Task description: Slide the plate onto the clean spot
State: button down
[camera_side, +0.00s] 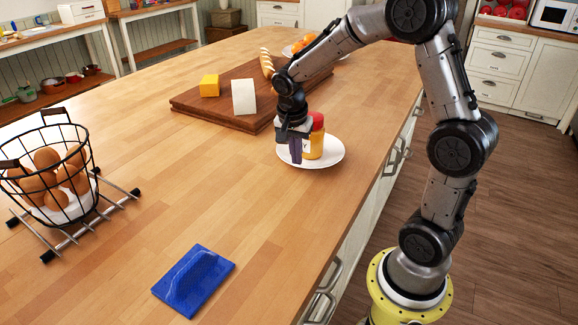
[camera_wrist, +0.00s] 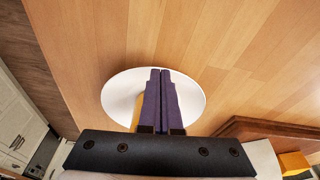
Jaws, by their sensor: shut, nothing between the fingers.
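A white plate (camera_side: 335,152) sits on the wooden island top near its right edge. A yellow bottle (camera_side: 315,146) with a red cap stands on it. My gripper (camera_side: 296,162) is shut and empty, pointing down over the plate's left part, in front of the bottle in the side view. I cannot tell whether its tips touch the plate. In the wrist view the closed purple fingers (camera_wrist: 160,73) cross the middle of the plate (camera_wrist: 120,92) and hide most of the bottle. I cannot make out a marked clean spot on the wood.
A dark cutting board (camera_side: 190,103) with yellow and white cheese blocks and bread lies behind the plate. A wire egg basket (camera_side: 45,170) stands on a metal rack at left. A blue block or pad (camera_side: 194,281) lies at the front. Wood between plate and pad is bare.

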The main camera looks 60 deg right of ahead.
jog(key=shift+d+f, duration=0.45)
jog(key=shift+d, duration=0.2)
jog(key=shift+f, duration=0.45)
jog(key=a, duration=0.5)
jog(key=s+a, duration=0.1)
jog(key=a, duration=0.3)
jog(key=s+a, duration=0.1)
jog(key=a, duration=0.4)
jog(key=shift+a, duration=0.35)
jog(key=shift+d, duration=0.1)
jog(key=shift+w+r, duration=0.1)
